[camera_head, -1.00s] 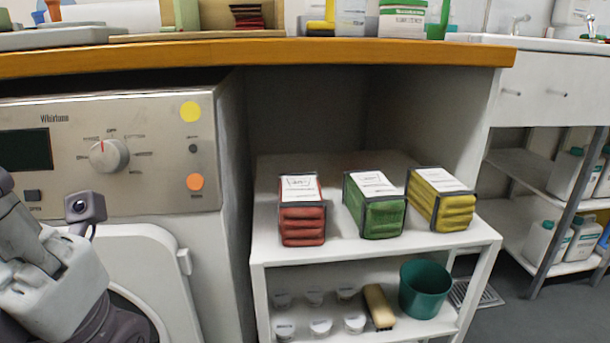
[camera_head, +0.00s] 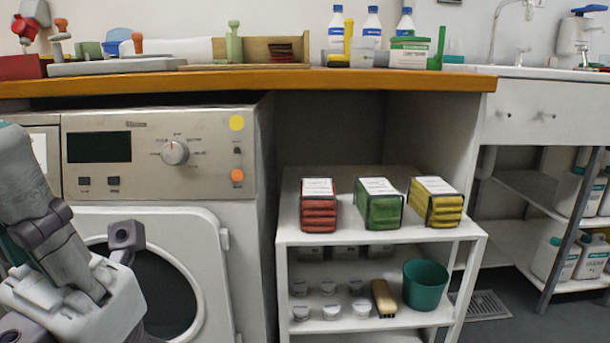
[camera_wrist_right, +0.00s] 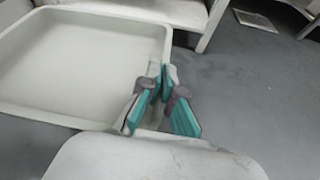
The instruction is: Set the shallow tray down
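The shallow tray (camera_wrist_right: 55,113) is white with low walls and looks empty. It fills the upper left of the right wrist view, over the grey floor, and its left end is cut off. My right gripper (camera_wrist_right: 162,72), with teal finger pads, is closed with its fingertips at the tray's right rim near the near corner. Whether the tray's underside touches anything does not show. The tray is not in the head view. There my left arm comes in at the left, in front of the washing machine, and its fingers are outside the picture.
A white shelf unit (camera_head: 293,237) holds red (camera_head: 319,205), green (camera_head: 379,204) and yellow (camera_head: 436,202) packs on top, with a green bucket (camera_head: 425,285), a brush and small tubs below. A wooden counter (camera_head: 350,80) carries bottles and boxes. The washing machine (camera_head: 205,165) stands left.

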